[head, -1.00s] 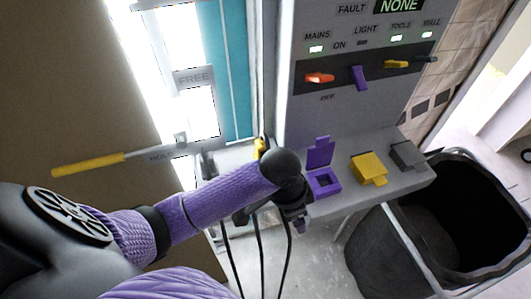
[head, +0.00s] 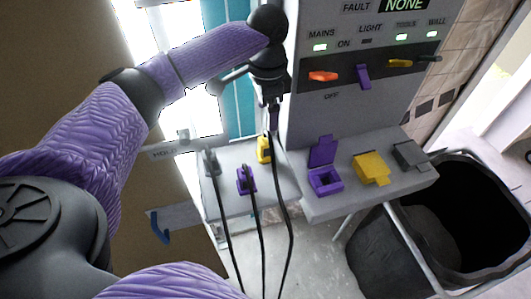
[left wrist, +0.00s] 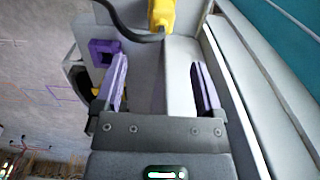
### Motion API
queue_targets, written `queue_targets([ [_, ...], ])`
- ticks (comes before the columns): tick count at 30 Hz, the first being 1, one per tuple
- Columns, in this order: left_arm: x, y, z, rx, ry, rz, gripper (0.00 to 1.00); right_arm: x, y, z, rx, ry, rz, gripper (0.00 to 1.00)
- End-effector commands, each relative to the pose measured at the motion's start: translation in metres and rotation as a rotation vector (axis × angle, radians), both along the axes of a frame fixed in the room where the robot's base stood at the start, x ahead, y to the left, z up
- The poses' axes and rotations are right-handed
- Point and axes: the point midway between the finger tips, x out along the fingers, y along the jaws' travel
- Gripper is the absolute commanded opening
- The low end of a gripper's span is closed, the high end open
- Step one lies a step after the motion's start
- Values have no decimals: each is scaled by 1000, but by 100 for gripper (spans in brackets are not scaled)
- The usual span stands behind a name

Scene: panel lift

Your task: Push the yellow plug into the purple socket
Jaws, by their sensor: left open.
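The yellow plug (head: 264,150) stands at the back of a grey shelf, with a black cable; it also shows at the top of the left wrist view (left wrist: 162,14). The purple socket (head: 324,180) is on the ledge right of that shelf, its lid raised and its square opening bare; it appears at upper left in the left wrist view (left wrist: 104,51). My left gripper (head: 272,122) is above the shelf by the yellow plug, pointing down. In the left wrist view its purple fingers (left wrist: 158,62) are apart with nothing held between them. My right gripper is not in view.
A purple plug (head: 246,181) and a grey plug (head: 211,163) stand on the same shelf, with cables hanging in front. A yellow socket (head: 371,168) and a grey socket (head: 411,155) are right of the purple one. A black bin (head: 385,245) stands at lower right.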

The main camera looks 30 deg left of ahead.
Motion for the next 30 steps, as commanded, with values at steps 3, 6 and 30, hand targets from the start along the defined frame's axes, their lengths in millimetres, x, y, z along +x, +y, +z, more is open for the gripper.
queue_targets([
  [3, 0, 0, 0, -1, -1, -1, 88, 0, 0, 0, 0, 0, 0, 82],
  [6, 0, 0, -8, 1, 1, -1, 88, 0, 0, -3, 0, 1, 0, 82],
  [30, -1, 4, -82, 1, 2, 0, 88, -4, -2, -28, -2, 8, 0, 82],
])
